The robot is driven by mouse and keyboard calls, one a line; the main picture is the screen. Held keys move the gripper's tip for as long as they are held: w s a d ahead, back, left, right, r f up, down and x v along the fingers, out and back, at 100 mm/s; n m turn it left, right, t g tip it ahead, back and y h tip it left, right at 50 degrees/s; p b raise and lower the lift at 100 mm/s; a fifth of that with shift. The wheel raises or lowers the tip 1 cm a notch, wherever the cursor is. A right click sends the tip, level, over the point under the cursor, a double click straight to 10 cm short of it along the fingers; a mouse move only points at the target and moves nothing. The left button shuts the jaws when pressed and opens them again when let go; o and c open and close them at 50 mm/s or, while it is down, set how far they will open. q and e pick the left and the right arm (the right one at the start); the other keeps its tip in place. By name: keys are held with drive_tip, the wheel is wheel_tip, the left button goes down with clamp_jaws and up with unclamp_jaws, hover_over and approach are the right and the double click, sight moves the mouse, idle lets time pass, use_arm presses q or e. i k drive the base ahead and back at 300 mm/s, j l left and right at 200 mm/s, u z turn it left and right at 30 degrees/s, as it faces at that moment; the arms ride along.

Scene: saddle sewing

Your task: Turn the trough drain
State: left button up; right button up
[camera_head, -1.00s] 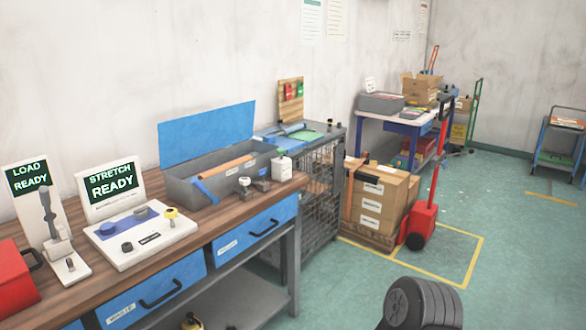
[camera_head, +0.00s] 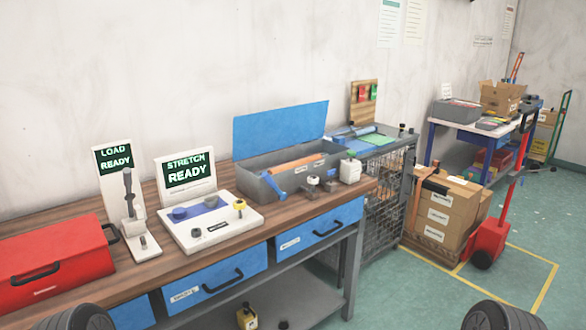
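The grey trough (camera_head: 250,185) stands on the wooden bench with its blue lid (camera_head: 280,133) raised behind it. An orange roll (camera_head: 298,164) lies inside. A blue lever-like part (camera_head: 273,187) is at the trough's front left. Neither gripper is in view; only dark ridged parts of my arms show at the bottom edge.
On the bench are a red toolbox (camera_head: 50,265), a "LOAD READY" stand (camera_head: 118,172) and a "STRETCH READY" panel (camera_head: 188,170). Blue drawers (camera_head: 225,280) line the bench front. A wire-mesh cabinet (camera_head: 385,195) and stacked boxes (camera_head: 445,215) stand right.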

sight(331, 173)
drive_tip(key=i+l+z, duration=0.15)
drive_tip(key=i, duration=0.4)
drive_tip(key=i+l+z, duration=0.1)
drive_tip(key=i+l, duration=0.15)
drive_tip(key=i, duration=0.3)
drive_tip(key=i+l+z, duration=0.15)
drive_tip(key=i, duration=0.4)
